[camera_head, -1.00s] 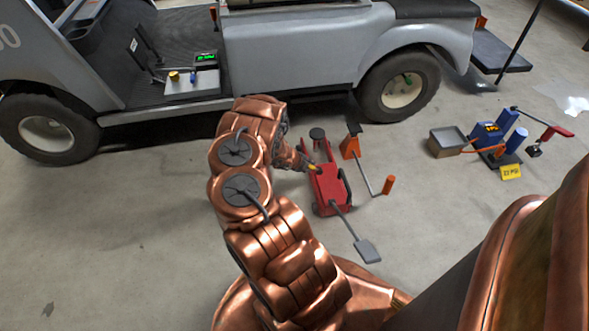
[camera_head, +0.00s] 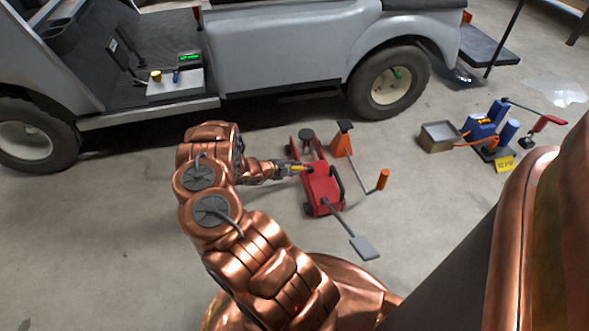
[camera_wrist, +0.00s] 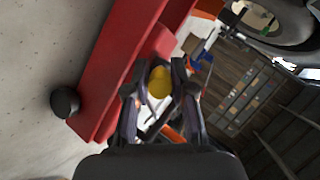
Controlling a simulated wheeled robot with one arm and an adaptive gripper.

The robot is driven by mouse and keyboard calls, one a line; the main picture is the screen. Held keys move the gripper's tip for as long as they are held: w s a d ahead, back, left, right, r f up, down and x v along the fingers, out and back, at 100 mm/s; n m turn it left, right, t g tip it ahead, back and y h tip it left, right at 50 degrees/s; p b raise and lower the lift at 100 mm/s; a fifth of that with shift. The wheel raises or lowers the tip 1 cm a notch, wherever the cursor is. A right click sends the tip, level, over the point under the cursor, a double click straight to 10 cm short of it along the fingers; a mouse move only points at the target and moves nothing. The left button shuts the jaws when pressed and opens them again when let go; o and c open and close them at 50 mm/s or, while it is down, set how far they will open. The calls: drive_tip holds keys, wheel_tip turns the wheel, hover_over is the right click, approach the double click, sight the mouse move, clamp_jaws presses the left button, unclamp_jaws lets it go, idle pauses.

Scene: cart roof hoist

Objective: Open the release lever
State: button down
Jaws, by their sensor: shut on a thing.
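The red floor jack (camera_head: 322,190) stands on the concrete beside the cart, with a dark saddle at its far end. The release lever (camera_head: 298,168) is the short yellow piece at the jack's left side. My gripper (camera_head: 289,170) reaches it from the left and is shut on it. In the wrist view, the lever's round yellow end (camera_wrist: 160,82) sits between my two dark fingers (camera_wrist: 157,88), with the jack's red body behind and to the left. The lever's base is hidden.
A grey pedal (camera_head: 364,248) sticks out from the jack's near end. An orange stand (camera_head: 341,140) and an orange-topped lever (camera_head: 383,179) are close on the right. The cart's rear wheel (camera_head: 391,82) is beyond. A blue pump unit (camera_head: 482,128) stands farther right. Floor left of my arm is clear.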

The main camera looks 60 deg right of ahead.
drive_tip(key=shift+s, duration=0.15)
drive_tip(key=c, duration=1)
unclamp_jaws()
drive_tip(key=shift+o, duration=0.2)
drive_tip(key=v, duration=1.2)
